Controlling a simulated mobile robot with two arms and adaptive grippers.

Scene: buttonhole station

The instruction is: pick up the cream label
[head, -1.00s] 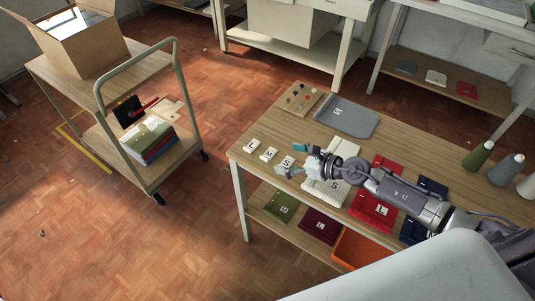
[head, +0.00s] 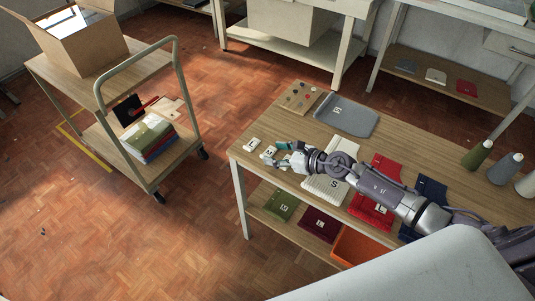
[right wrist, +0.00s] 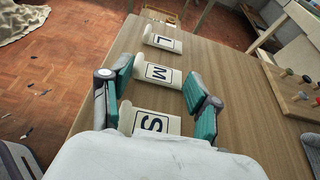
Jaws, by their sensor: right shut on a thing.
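Three small cream labels lie in a row at the near left edge of the wooden table (head: 300,135). The one marked L (head: 252,144) is farthest left and shows beyond my fingers in the right wrist view (right wrist: 163,39). The one marked M (right wrist: 158,73) is between the fingertips of my right gripper (head: 272,155), which is shut on it at table level. The one marked S (right wrist: 150,122) lies nearer my wrist, below the gripper, and is hidden in the head view. My left gripper is not in view.
A cream folded garment (head: 325,190), red ones (head: 375,203) and a grey one (head: 346,116) lie on the table. A cart (head: 180,90) stands left across open floor.

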